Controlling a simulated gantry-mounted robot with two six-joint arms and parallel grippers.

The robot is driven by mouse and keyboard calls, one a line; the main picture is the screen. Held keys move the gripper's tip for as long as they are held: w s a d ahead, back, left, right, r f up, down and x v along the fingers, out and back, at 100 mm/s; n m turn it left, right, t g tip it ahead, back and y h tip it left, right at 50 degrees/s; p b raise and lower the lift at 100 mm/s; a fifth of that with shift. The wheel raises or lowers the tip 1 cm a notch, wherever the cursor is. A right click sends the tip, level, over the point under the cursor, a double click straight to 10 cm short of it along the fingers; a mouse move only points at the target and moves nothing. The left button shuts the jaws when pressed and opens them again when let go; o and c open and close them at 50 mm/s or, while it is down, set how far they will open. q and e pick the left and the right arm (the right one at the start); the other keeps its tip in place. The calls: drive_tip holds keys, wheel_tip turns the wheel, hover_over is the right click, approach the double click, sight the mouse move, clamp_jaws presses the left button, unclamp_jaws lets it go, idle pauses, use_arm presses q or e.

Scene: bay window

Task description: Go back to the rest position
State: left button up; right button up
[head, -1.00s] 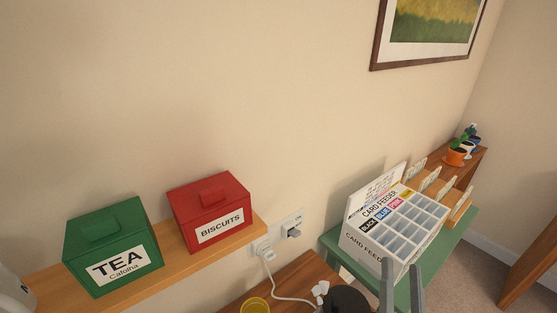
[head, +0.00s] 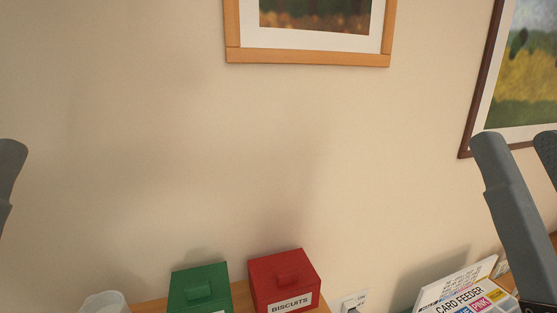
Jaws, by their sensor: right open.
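My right gripper (head: 519,145) is raised at the right edge of the head view, in front of the wall. Its two grey fingers stand apart with nothing between them, so it is open and empty. One grey finger of my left gripper (head: 8,175) shows at the left edge. The rest of that gripper is cut off by the frame, so I cannot tell if it is open or shut.
A green tin (head: 198,287) and a red biscuits tin (head: 284,283) stand on a wooden shelf (head: 151,305) at the bottom. A white card feeder box (head: 456,286) is below my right gripper. Framed pictures hang above; the wall between is bare.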

wheel_tip(320, 180, up, 32)
drive_tip(key=p, duration=2.9)
drive_tip(key=shift+y, duration=0.3)
drive_tip(key=shift+r, duration=0.15)
